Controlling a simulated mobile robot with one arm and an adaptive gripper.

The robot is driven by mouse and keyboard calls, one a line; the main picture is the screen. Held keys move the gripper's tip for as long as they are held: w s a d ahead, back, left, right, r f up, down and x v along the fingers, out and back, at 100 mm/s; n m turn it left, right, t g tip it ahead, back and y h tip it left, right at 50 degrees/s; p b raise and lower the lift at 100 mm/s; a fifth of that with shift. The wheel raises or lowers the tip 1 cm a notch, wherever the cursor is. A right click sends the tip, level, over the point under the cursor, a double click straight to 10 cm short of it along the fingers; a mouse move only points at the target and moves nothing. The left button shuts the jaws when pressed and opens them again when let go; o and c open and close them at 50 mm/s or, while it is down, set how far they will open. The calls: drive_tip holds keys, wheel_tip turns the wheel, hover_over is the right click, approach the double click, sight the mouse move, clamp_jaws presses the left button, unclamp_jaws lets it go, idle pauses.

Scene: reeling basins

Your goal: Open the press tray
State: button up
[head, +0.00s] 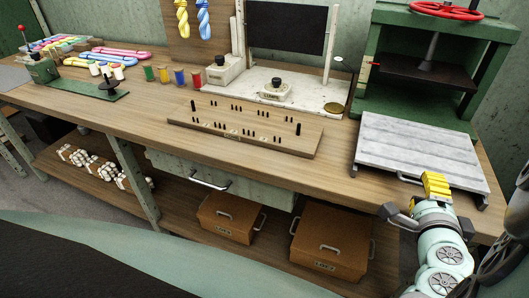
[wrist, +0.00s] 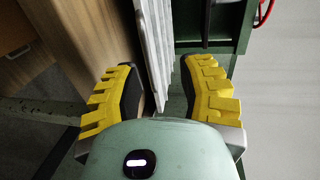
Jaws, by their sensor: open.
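The press tray (head: 420,150) is a pale grey slatted board with a small bar handle (head: 408,179) on its front edge. It lies at the right end of the bench, in front of the green press (head: 375,85). My gripper (head: 436,180), with yellow pads, is just in front of the tray's front edge, right beside the handle. In the wrist view my gripper (wrist: 162,95) is open, its two fingers wide apart. The tray's edge (wrist: 153,45) runs between them. The handle cannot be made out there, and contact cannot be told.
The wooden bench (head: 100,110) holds a pegged board (head: 245,135), a white scale-like unit (head: 270,92), colored spools (head: 180,77) and a green winder (head: 85,90). Below are a drawer (head: 220,180) and wooden boxes (head: 330,240). The press has a red wheel (head: 446,9).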

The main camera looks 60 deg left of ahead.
sight(420, 185)
drive_tip(key=shift+s+d+f+m+h, duration=0.15)
drive_tip(key=shift+s+d+f, duration=0.15)
drive_tip(key=shift+s+d, duration=0.25)
drive_tip(key=shift+s+d+f+m+h, duration=0.15)
drive_tip(key=shift+s+d+f, duration=0.2)
drive_tip(key=shift+s, duration=0.4)
drive_tip(key=shift+w, duration=0.1)
drive_tip(key=x, duration=0.7)
drive_tip(key=shift+w+a+r, duration=0.1)
drive_tip(key=shift+w+a, duration=0.05)
drive_tip(key=shift+a, duration=0.15)
drive_tip(key=shift+w+a, duration=0.15)
drive_tip(key=shift+w, duration=0.1)
